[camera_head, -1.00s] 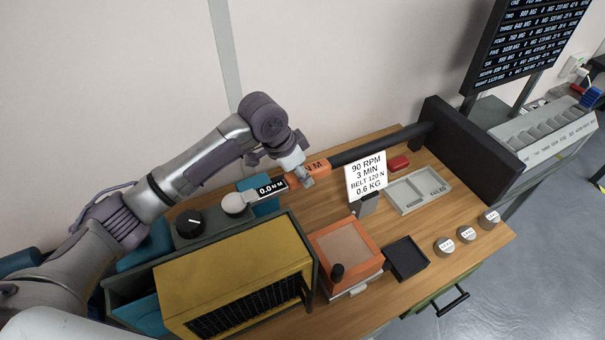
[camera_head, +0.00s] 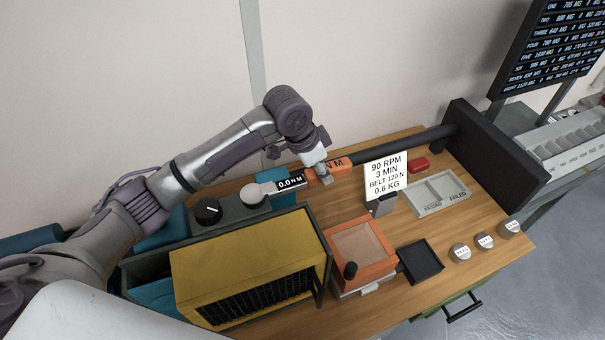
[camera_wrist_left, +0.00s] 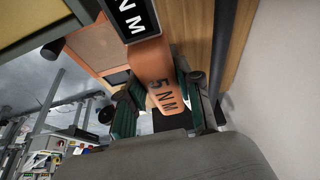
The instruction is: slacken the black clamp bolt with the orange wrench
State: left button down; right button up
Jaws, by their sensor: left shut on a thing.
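The orange wrench (camera_head: 341,165) lies level above the back of the wooden bench, with a black display reading 0.0 N M and a long dark shaft to its right. My left gripper (camera_head: 323,173) is shut on its orange part. In the left wrist view the wrench (camera_wrist_left: 151,62) passes between the green-lined fingers of my left gripper (camera_wrist_left: 160,98). A pale round piece (camera_head: 253,195) is at the wrench's left end. I cannot make out the black clamp bolt; it may be hidden there. My right gripper is not in view.
A yellow grilled box (camera_head: 245,275) stands in front of the wrench. A black dial (camera_head: 208,211) is at its left. A sign (camera_head: 385,176), a grey tray (camera_head: 437,194), an orange box (camera_head: 360,250) and a black upright block (camera_head: 495,155) stand to the right.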

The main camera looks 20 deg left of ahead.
pick_arm(q)
jog(key=shift+r, duration=0.1)
dwell(0.7)
jog(key=shift+r, duration=4.4)
